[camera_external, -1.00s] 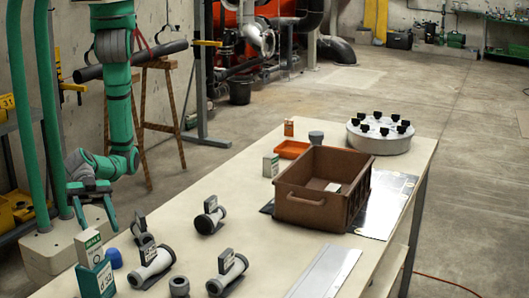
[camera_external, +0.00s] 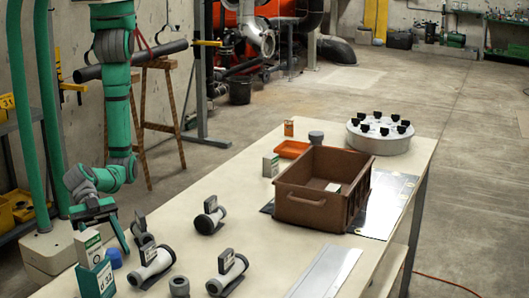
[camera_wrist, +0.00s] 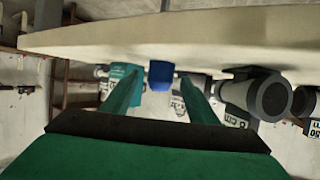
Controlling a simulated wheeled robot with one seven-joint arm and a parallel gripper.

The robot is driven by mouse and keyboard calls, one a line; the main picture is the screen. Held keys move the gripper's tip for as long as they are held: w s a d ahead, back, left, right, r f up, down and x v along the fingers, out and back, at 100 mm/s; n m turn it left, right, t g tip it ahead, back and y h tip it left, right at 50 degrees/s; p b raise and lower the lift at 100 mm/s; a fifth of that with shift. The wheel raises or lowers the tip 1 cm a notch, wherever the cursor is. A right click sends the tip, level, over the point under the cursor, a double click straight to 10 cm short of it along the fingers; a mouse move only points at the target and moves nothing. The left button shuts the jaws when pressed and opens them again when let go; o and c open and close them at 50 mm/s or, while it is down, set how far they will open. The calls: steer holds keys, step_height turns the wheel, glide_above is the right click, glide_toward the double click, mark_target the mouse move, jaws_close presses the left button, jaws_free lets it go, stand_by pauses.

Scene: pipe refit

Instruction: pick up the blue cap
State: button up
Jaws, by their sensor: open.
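The blue cap (camera_external: 114,257) sits on the near left part of the table, beside the teal box (camera_external: 97,280). In the wrist view the blue cap (camera_wrist: 161,74) shows between the two green fingers, ahead of them. My gripper (camera_external: 100,236) is open and empty, at the table's left edge, close to the cap. In the wrist view my gripper (camera_wrist: 158,92) has its fingers spread wide. A white-and-green box (camera_external: 88,246) stands beside the cap, behind the teal box.
Several grey pipe pieces on stands, such as one pipe piece (camera_external: 152,264), lie right of the cap. A brown crate (camera_external: 300,208) and an orange tray (camera_external: 292,149) stand farther back. The table (camera_external: 255,240) has bare room in the middle.

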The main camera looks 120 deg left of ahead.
mark_target(113, 257)
steer(key=shift+x, duration=1.4)
steer(key=shift+c, duration=0.4)
steer(key=c, duration=1)
steer(key=shift+c, duration=0.2)
